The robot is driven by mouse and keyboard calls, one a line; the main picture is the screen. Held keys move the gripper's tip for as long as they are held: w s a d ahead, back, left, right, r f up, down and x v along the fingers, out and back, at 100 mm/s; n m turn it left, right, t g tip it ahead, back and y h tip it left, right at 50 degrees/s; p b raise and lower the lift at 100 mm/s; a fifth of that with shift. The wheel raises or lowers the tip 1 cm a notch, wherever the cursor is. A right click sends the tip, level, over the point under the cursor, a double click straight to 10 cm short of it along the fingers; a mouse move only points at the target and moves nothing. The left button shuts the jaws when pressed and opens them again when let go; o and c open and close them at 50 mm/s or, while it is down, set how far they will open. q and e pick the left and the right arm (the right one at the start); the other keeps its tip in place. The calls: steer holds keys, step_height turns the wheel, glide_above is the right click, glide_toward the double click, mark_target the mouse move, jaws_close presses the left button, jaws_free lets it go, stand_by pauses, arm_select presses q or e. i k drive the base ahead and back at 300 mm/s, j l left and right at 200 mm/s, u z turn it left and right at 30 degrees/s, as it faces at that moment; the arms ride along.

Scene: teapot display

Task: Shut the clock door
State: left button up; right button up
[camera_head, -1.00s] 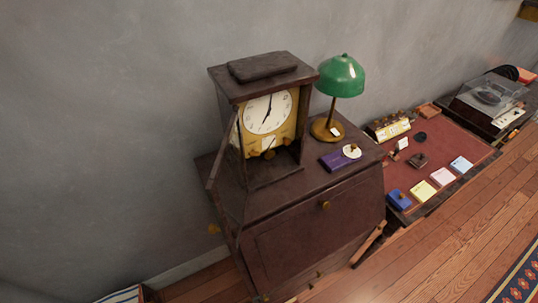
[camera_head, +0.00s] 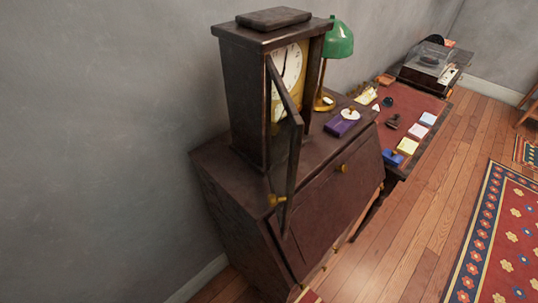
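A dark wooden clock (camera_head: 246,95) stands upright on top of a dark wooden cabinet (camera_head: 222,185). Its white dial and yellow face (camera_head: 289,72) show partly behind the door. The clock door (camera_head: 292,150) is a narrow dark framed panel, seen nearly edge-on. It stands open, swung out from the clock's front and reaching past the cabinet top's edge. Neither of my grippers is in the camera_head view.
A green lamp (camera_head: 338,40) stands right of the clock, with a purple box (camera_head: 341,127) before it. A red-topped desk (camera_head: 408,107) holds several small items, and a record player (camera_head: 430,65) stands beyond. The wooden floor (camera_head: 415,215) at right is free, with a patterned rug (camera_head: 505,245).

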mark_target(271, 72)
steer(key=i+l, duration=0.15)
steer(key=l+u, duration=0.35)
steer(key=k+l+u, duration=0.15)
steer(key=l+u, duration=0.2)
steer(key=k+l+u, duration=0.15)
steer(key=l+u, duration=0.15)
